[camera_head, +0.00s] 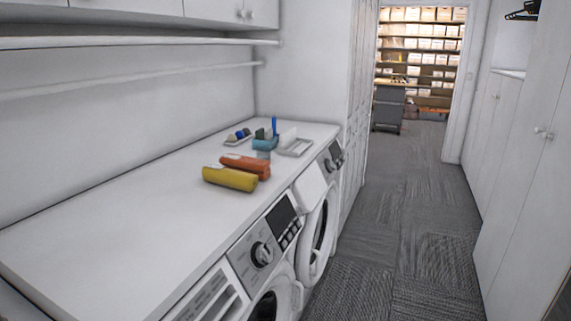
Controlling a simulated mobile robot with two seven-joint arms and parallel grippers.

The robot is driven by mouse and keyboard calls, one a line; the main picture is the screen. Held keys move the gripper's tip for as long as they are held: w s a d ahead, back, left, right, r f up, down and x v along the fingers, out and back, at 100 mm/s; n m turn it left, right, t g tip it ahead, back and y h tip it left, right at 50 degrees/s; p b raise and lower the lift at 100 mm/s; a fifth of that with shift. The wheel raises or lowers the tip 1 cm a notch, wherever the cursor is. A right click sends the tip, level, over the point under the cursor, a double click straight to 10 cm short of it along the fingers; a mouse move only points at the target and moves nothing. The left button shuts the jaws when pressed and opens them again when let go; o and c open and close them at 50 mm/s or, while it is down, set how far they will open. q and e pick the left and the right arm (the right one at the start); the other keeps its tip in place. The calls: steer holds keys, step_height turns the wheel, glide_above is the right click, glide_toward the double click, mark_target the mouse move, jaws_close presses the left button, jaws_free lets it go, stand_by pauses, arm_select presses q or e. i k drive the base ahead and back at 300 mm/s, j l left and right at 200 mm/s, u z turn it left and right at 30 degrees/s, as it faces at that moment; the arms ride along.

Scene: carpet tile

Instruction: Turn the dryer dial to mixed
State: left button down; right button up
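Two white front-loading machines stand side by side under a white counter at the left. The nearer machine (240,290) has a grey control panel with a round dial (262,254), a dark display (281,215) and a row of buttons. The farther machine (310,195) has a similar panel with a small dial (329,165). Its round door stands out from the front. I cannot tell which one is the dryer, and the dial markings are too small to read. Neither of my grippers is in view.
On the white counter (120,230) lie a yellow roll (230,179), an orange roll (246,165), a white tray (295,147) and small bottles. A carpeted aisle (385,230) runs clear between the machines and white closets (530,170) to a doorway with shelves.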

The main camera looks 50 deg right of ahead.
mark_target(331, 165)
steer(key=z, duration=1.9)
steer(key=u, duration=0.55)
steer(key=i+l+u, duration=0.25)
steer(key=u, duration=0.15)
steer(key=i+l+u, duration=0.2)
steer(key=l+u, duration=0.2)
steer(key=i+l+u, duration=0.15)
steer(key=l, duration=0.35)
steer(key=i+l+u, duration=0.15)
steer(key=l, duration=0.35)
steer(key=i+l, duration=0.1)
steer(key=l, duration=0.35)
steer(key=l+u, duration=0.1)
steer(key=l, duration=0.35)
steer(key=i, duration=0.05)
